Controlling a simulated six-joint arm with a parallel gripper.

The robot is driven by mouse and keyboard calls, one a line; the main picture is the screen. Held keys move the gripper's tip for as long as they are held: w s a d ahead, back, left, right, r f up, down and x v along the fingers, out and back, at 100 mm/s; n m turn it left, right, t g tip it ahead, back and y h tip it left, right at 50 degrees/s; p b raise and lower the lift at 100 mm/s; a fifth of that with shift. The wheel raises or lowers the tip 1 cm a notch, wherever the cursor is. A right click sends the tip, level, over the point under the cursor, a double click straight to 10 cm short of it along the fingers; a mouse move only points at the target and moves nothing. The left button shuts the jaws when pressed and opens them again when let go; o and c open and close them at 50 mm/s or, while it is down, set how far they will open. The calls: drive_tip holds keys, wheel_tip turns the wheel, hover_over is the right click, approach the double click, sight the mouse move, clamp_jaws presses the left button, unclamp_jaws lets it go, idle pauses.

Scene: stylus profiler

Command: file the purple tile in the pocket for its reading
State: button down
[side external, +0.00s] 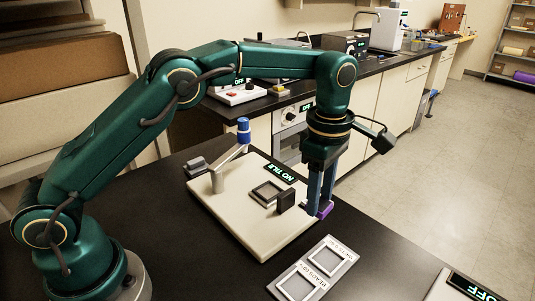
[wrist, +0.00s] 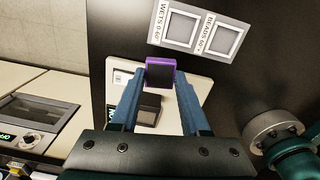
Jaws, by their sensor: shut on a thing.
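My gripper (side external: 318,206) points down at the right edge of the cream profiler base (side external: 232,216), shut on the purple tile (side external: 326,209). In the wrist view the tile (wrist: 160,61) is between the fingertips, with a dark face and purple rim. The profiler's display (side external: 280,173) reads NO TILE, and its square tile seat (side external: 266,191) looks empty. A grey pocket plate (side external: 331,246) lies in front of the base with two square pockets, which look empty. In the wrist view its labels (wrist: 209,36) appear to read WETS 0-60 and BEADS 60+.
A stylus arm with a blue cap (side external: 243,130) stands at the back of the base, and a dark block (side external: 286,201) beside the seat. Another device with a lit display (side external: 468,287) is at the lower right. Black bench top is clear between it and the pocket plate.

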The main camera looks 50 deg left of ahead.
drive_tip(key=shift+m, duration=0.8)
drive_tip(key=d, duration=0.1)
drive_tip(key=s+d, duration=0.1)
drive_tip(key=d, duration=0.1)
drive_tip(key=s+d+f, duration=0.1)
drive_tip(key=d, duration=0.1)
drive_tip(key=shift+s+d, duration=0.1)
drive_tip(key=shift+d, duration=0.05)
hover_over(328, 260)
drive_tip(key=shift+f, duration=2.45)
drive_tip(key=shift+f, duration=0.45)
drive_tip(key=shift+f, duration=0.35)
